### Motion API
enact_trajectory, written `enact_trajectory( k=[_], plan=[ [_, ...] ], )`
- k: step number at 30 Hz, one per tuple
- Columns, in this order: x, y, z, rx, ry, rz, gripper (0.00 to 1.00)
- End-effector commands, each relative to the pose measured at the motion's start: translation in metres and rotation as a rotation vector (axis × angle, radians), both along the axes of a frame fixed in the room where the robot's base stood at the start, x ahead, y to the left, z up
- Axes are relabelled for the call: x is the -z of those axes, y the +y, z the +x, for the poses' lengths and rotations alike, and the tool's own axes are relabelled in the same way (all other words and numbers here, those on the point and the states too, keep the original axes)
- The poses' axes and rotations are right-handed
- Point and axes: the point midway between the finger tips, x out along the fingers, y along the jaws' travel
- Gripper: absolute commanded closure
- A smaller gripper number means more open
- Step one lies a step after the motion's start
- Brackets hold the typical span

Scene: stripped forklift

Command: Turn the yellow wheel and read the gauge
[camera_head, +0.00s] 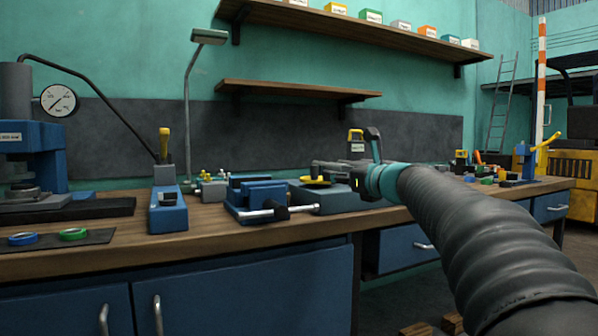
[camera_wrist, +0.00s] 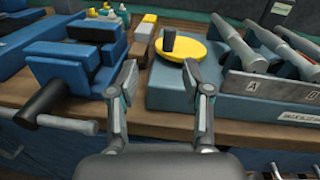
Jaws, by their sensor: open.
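The yellow wheel (camera_wrist: 181,48) is a flat disc with a dark upright knob (camera_wrist: 168,38), on top of a blue-grey block (camera_wrist: 175,83) on the bench. In the head view the wheel (camera_head: 314,182) shows as a thin yellow edge, partly behind my gripper. The round white gauge (camera_head: 59,100) with a dark needle is at the far left; its numbers are too small to read. My gripper (camera_wrist: 167,78) is open and empty, its fingers spread in front of the block and short of the wheel. In the head view my gripper (camera_head: 335,168) is above the bench.
A blue vise (camera_head: 258,197) with a bar handle (camera_wrist: 48,102) stands left of the wheel's block. A rack (camera_wrist: 262,83) marked A holds several grey-handled tools to the right. A shelf (camera_head: 305,90) hangs on the wall above. Drawers are below the bench edge.

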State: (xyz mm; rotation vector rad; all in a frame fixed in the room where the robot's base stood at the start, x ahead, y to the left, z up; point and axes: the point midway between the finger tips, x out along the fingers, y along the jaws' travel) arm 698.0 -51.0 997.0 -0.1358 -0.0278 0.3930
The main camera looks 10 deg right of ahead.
Motion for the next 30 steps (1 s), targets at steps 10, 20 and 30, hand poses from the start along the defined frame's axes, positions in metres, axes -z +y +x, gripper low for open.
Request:
enact_trajectory(
  k=[10,20,30],
  plan=[
    [0.002,-0.010,0.011,0.023,0.054,0.133,0.51],
    [0.001,0.016,0.064,0.015,0.054,0.127,0.51],
    [0.001,0.036,0.114,0.017,0.053,0.128,0.51]
  ],
)
